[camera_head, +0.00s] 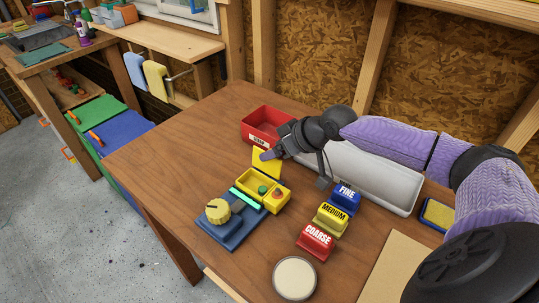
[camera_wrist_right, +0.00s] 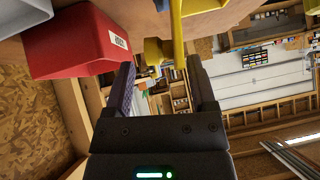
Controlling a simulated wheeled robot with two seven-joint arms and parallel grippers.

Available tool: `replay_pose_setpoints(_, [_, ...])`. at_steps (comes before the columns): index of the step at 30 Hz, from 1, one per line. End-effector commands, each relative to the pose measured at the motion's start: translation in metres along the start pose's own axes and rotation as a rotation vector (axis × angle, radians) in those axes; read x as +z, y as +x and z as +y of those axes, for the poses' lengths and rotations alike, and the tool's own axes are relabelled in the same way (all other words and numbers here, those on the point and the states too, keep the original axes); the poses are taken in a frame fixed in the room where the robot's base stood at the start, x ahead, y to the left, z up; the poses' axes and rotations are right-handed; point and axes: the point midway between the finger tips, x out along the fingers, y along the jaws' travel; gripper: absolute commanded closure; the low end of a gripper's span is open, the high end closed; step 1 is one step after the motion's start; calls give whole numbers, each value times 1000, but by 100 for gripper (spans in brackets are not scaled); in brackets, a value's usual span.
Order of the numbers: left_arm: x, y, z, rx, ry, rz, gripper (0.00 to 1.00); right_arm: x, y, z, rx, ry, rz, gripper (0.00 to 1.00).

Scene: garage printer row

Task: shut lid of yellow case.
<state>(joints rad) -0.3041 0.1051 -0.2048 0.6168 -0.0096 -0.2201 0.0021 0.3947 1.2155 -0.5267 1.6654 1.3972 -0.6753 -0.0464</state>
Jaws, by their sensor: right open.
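The yellow case (camera_head: 243,183) sits on the wooden table with its lid (camera_head: 265,170) standing up at the back. A green round piece (camera_head: 263,189) and a red one (camera_head: 278,194) show in the open case. My right gripper (camera_head: 295,169) is open at the raised lid, with one finger overlapping the lid's top in the head view. I cannot tell whether it touches. In the right wrist view, a yellow part (camera_wrist_right: 178,32) shows edge-on, between and above the open fingers (camera_wrist_right: 162,88). My left gripper is not in view.
A red bin (camera_head: 258,122) stands behind the lid; it also shows in the wrist view (camera_wrist_right: 75,45). A blue base with a yellow knob (camera_head: 217,211) adjoins the case at left. FINE (camera_head: 345,196), MEDIUM (camera_head: 331,217) and COARSE (camera_head: 315,240) blocks stand at right. A white tray (camera_head: 385,185) lies behind them.

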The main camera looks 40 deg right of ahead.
Motion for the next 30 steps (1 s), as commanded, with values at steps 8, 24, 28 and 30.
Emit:
replay_pose_setpoints(8, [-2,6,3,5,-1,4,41,0,23,0,0,-1,0,28])
replay_pose_setpoints(24, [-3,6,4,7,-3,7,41,0,22,0,1,-1,-1,96])
replay_pose_setpoints(28, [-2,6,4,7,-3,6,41,0,22,0,2,-1,0,100])
replay_pose_setpoints(30, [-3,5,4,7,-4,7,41,0,22,0,4,-3,-1,100])
